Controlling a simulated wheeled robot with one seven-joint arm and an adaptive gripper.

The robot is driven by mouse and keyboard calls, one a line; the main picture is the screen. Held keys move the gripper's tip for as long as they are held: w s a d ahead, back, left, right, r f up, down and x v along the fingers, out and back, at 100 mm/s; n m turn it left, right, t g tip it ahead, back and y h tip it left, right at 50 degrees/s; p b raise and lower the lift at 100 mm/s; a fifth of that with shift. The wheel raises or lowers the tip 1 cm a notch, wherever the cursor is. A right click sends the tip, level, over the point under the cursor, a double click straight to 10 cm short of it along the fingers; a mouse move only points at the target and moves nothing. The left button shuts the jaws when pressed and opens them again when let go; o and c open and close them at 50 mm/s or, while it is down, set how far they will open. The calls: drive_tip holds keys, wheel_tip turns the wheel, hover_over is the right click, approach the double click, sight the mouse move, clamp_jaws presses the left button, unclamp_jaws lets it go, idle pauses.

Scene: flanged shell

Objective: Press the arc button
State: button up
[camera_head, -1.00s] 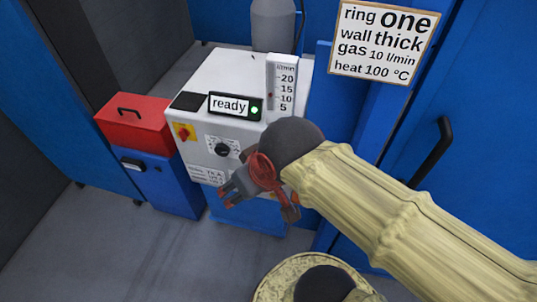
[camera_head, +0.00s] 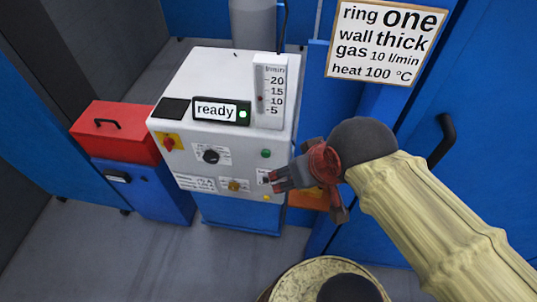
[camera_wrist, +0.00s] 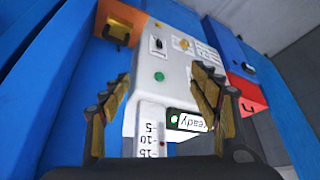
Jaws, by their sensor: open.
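The white welding machine (camera_head: 215,75) stands ahead with its front panel towards me. A round green button (camera_head: 265,153) sits at the upper right of that panel; its label is too small to read, so I cannot confirm it is the arc button. My gripper (camera_head: 272,181) is open and empty, in front of the panel's lower right side, below the green button in the head view. In the wrist view, the green button (camera_wrist: 160,76) shows between the open fingers (camera_wrist: 161,82), apart from them.
The panel also has a black dial (camera_head: 211,156), a red-yellow switch (camera_head: 169,143) and a yellowish knob (camera_head: 235,185). A flow gauge (camera_head: 269,90) and a "ready" display (camera_head: 221,110) stand on top. A red toolbox (camera_head: 117,131) is left; an orange part (camera_head: 308,197) is behind my gripper.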

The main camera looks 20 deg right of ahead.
drive_tip(key=shift+c, duration=1.3)
